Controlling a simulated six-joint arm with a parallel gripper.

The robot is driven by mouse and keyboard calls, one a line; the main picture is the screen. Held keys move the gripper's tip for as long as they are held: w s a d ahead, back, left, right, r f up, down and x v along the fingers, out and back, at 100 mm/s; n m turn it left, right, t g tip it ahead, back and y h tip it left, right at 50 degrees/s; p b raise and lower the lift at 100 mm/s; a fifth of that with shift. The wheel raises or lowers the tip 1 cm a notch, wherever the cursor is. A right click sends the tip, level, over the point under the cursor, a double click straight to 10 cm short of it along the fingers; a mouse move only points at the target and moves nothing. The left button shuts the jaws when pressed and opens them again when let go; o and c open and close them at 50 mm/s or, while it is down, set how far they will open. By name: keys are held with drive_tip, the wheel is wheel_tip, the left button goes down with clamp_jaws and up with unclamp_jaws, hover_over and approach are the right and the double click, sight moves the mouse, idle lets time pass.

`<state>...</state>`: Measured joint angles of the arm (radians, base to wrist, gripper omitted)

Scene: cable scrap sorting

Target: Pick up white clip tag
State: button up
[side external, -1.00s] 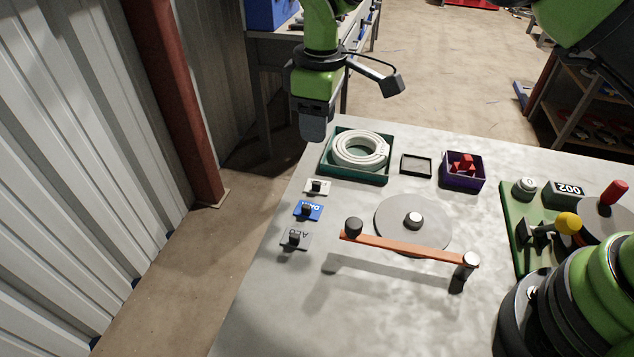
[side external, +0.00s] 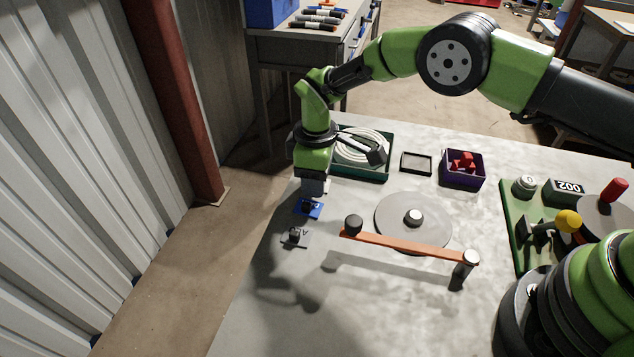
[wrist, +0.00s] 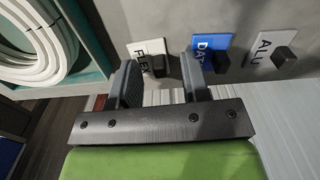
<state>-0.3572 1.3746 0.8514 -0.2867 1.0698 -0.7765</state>
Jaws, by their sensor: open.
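The white clip tag (wrist: 145,48), lettered FLEX with a dark knob clip, lies on the table in the wrist view. My gripper (wrist: 160,72) is open, with one dark finger towards each side of the tag's knob in that view. I cannot tell how high the fingertips are above the table. In the side view my gripper (side external: 314,188) is low over the tag's spot and mostly hides the tag. The blue DATA tag (wrist: 206,45) and the grey ALU tag (wrist: 268,42) lie in a row beside it.
A teal tray (side external: 378,178) with a coiled white cable stands just behind my gripper. A small black tray (side external: 416,173) and a purple box (side external: 463,184) are farther right.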

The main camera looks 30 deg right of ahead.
clamp_jaws()
idle(0.3)
